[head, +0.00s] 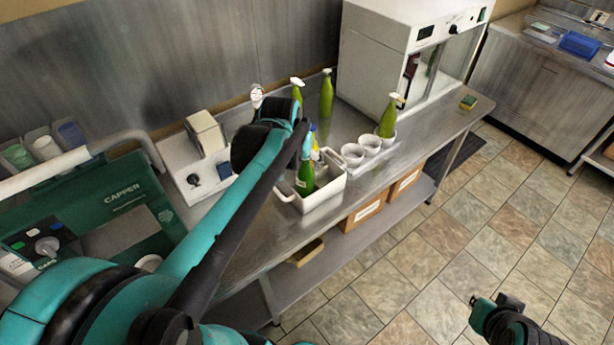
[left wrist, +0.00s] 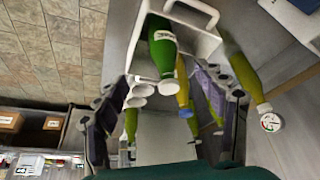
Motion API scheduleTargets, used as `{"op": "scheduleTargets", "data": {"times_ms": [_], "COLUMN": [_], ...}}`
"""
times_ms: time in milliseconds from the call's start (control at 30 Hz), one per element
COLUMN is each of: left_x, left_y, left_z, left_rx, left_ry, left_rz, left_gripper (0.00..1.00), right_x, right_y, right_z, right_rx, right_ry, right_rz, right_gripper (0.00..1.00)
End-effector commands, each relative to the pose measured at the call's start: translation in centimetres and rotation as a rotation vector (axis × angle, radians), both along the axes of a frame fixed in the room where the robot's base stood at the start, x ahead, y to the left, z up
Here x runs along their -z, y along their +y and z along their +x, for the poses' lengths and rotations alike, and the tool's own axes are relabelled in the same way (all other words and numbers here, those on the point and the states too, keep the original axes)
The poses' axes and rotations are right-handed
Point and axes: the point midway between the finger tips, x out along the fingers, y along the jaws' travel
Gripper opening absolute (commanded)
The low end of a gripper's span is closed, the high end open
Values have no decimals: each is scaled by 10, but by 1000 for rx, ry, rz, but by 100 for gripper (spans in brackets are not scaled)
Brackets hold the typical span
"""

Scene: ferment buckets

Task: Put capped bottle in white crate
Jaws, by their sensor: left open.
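The white crate (head: 325,195) stands at the front edge of the steel table. A dark green bottle (head: 305,178) with a pale label stands in it; the bottle also shows in the left wrist view (left wrist: 161,45). A yellow bottle with a blue cap (left wrist: 182,95) is beside it, partly hidden. A lighter green bottle (left wrist: 243,72) with a white and red cap is outside the crate. My left gripper (head: 307,148) is above the crate, its fingers apart and nothing visibly held between them. My right gripper (head: 483,302) is over the floor, far from the table.
Green bottles with white tops (head: 327,95) stand behind the crate. White cups (head: 352,154) and another green bottle (head: 387,120) are right of it. A white machine (head: 385,60) stands at the back, and a green capper (head: 115,215) at the left.

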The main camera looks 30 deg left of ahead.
Motion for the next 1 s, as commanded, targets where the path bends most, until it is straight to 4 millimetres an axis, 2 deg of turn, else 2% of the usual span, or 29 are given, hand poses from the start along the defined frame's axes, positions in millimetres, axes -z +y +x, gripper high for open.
{"op": "scheduleTargets", "data": {"times_ms": [167, 300, 433, 600, 1000], "left_x": [-2, 7, 20, 32, 39], "left_y": [-51, -94, -120, -135, -137], "left_z": [-39, -81, -111, -130, -132], "left_rx": [62, 125, 171, 202, 205], "left_ry": [-50, -109, -155, -188, -193], "left_rz": [14, 19, 19, 18, 17], "left_gripper": [71, 71, 71, 71, 71], "right_x": [0, 0, 0, 0, 5], "right_y": [0, 0, 0, 0, 0], "right_z": [0, 0, 0, 0, 0], "right_rx": [0, 0, 0, 0, 0], "right_ry": [0, 0, 0, 0, 0], "right_rz": [0, 0, 0, 0, 0], "right_gripper": [0, 0, 0, 0, 0]}}
